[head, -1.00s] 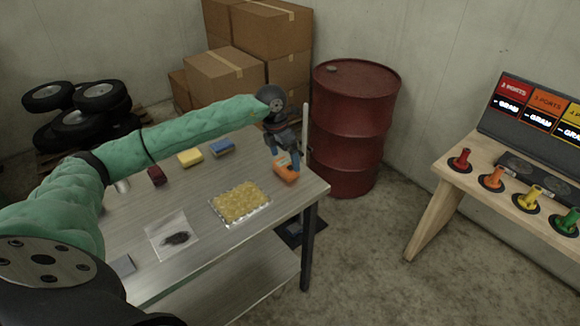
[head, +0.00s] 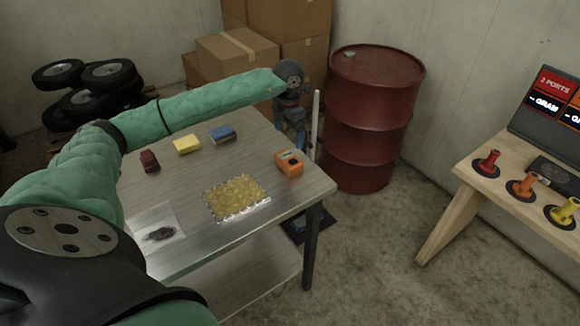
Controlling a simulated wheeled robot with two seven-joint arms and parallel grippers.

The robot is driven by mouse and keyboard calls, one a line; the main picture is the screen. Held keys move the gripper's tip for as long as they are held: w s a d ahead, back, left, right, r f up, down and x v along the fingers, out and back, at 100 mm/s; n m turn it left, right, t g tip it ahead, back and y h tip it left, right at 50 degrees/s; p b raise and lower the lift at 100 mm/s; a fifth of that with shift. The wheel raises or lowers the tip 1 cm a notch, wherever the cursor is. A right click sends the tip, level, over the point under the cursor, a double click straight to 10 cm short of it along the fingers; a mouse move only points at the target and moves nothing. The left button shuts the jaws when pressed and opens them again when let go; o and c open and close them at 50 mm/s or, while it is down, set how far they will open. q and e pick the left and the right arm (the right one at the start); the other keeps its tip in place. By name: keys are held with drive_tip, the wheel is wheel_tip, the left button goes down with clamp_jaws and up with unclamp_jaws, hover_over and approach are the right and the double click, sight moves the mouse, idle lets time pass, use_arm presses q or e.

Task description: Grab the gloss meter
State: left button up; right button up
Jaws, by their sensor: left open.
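An orange boxy device with a small pale panel on top, which looks like the gloss meter (head: 290,164), sits on the grey metal table (head: 185,258) near its right corner. My left gripper (head: 294,142) is open and empty. It points down just behind the device in the head view, near the table's far right edge, and appears apart from it. Its height over the table is hard to tell. My right gripper is not in view.
On the table are a clear tray of yellow pieces (head: 236,197), a bag with dark bits (head: 160,234), and a blue block (head: 222,133), yellow block (head: 187,145) and dark red block (head: 149,161). A red drum (head: 370,120) and a white post (head: 315,120) stand beyond the right corner.

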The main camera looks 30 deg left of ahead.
use_arm(q)
drive_tip(key=b, duration=0.3)
hover_over(289, 158)
drive_tip(key=f, duration=0.4)
drive_tip(key=shift+s+f, duration=0.2)
drive_tip(key=shift+f, duration=0.1)
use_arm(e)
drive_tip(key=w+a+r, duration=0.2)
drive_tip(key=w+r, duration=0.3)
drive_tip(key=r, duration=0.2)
use_arm(q)
drive_tip(key=shift+f+p, duration=0.4)
drive_tip(key=shift+f, duration=0.7)
wheel_tip(289, 158, down, 4)
drive_tip(key=p, duration=0.2)
drive_tip(key=shift+w+r+p, duration=0.15)
drive_tip(key=shift+r+p, duration=0.05)
drive_tip(key=shift+p, duration=0.2)
drive_tip(key=shift+f, duration=0.85)
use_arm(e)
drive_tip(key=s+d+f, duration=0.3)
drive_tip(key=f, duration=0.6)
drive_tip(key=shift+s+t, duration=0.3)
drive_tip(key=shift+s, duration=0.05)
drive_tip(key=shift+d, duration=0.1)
use_arm(q)
drive_tip(key=c, duration=0.8)
drive_tip(key=shift+c, duration=0.2)
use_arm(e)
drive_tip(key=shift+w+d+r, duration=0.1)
